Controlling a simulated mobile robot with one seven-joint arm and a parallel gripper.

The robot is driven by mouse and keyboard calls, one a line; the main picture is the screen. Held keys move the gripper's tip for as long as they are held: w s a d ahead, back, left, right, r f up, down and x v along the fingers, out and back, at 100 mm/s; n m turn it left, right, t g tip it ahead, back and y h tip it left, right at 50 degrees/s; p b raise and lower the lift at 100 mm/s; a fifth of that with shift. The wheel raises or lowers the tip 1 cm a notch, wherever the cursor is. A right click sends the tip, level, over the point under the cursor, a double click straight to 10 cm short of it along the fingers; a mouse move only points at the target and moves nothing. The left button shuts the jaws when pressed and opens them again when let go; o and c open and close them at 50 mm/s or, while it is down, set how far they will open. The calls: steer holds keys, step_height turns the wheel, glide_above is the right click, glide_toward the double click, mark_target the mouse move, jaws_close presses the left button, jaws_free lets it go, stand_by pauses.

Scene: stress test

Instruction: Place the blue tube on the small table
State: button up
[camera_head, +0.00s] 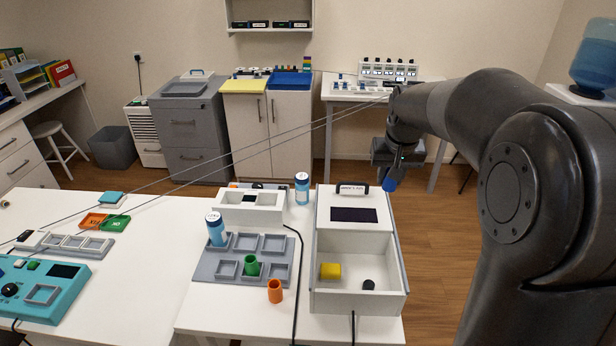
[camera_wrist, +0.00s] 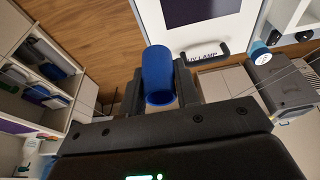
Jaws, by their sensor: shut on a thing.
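The blue tube (camera_wrist: 157,68) is between the two fingers of my gripper (camera_wrist: 160,88), which is shut on it. In the head view its blue end (camera_head: 390,184) sticks out below my gripper (camera_head: 391,172). The tube is in the air, behind and to the right of the white box with the dark screen. A small white table (camera_head: 335,96) stands against the back wall, with a control panel and small items on it. I cannot tell whether this is the small table of the task.
Cabinets line the back wall. Wooden floor is clear between.

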steer(key=shift+n, duration=0.7)
steer(key=s+a+f, duration=0.1)
steer(key=a, duration=0.3)
steer(key=s+a+f, duration=0.1)
steer(key=s+a, duration=0.1)
steer(key=a, duration=0.3)
steer(key=s+a+f, duration=0.1)
steer(key=s+a, duration=0.1)
steer(key=a, duration=0.3)
steer(key=shift+s+a+f, duration=0.15)
steer(key=shift+a+f, duration=0.1)
steer(key=s+a+f+n, duration=0.2)
steer(key=s+a+f, duration=0.2)
steer(key=s+a, duration=0.8)
glide_above(221, 289)
steer(key=shift+y, duration=0.4)
steer(key=f, duration=0.7)
steer(key=shift+s+d, duration=0.15)
steer(key=shift+s, duration=0.25)
steer(key=shift+f, duration=2)
steer(key=shift+f, duration=0.1)
steer(key=o, duration=1)
steer(key=shift+o, duration=0.2)
